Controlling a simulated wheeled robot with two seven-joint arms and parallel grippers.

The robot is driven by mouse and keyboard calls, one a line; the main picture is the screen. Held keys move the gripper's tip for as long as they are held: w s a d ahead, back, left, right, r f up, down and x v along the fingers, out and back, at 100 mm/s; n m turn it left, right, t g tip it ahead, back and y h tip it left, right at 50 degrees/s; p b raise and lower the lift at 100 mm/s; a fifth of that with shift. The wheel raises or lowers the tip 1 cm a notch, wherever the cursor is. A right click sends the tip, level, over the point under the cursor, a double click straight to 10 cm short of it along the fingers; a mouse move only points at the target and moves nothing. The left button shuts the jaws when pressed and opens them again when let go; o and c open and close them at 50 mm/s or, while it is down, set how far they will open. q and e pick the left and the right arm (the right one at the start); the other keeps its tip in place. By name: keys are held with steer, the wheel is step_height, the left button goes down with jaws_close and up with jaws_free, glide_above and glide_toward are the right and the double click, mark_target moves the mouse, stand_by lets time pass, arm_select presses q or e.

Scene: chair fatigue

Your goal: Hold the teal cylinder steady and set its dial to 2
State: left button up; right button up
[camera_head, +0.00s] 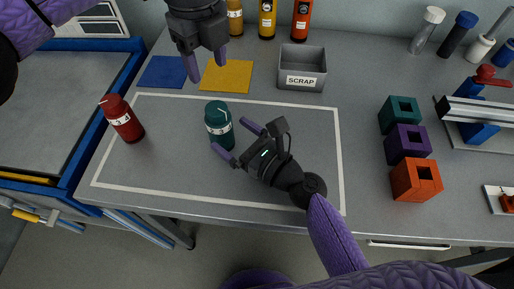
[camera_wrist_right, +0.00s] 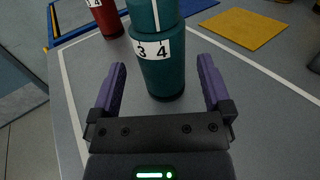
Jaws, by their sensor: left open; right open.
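The teal cylinder (camera_head: 219,124) stands upright inside the white outline on the table. Its dial has a white number band, and the right wrist view shows 3 and 4 on the band of the teal cylinder (camera_wrist_right: 158,52), with a white line above. My right gripper (camera_head: 238,143) is open low beside the cylinder, its fingers pointing at it on either side of its near part; whether they touch it cannot be told. My left gripper (camera_head: 206,68) is open and empty, pointing down above the blue and yellow squares, behind the cylinder.
A red cylinder (camera_head: 122,118) with a similar band stands left. A blue square (camera_head: 163,72), a yellow square (camera_head: 226,77) and a SCRAP bin (camera_head: 302,68) lie behind. Teal, purple (camera_head: 407,143) and orange blocks stand right. Bottles line the back edge.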

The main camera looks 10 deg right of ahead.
mark_target(216, 108)
steer(key=shift+x, duration=1.5)
steer(key=c, duration=1.3)
arm_select(q)
steer(key=shift+o, duration=0.3)
arm_select(e)
jaws_close()
arm_select(q)
steer(key=o, duration=0.4)
step_height(216, 108, up, 2)
steer(key=shift+r, duration=0.1)
steer(key=shift+o, duration=0.2)
step_height(216, 108, down, 12)
steer(key=shift+r, duration=0.1)
steer(key=c, duration=1.3)
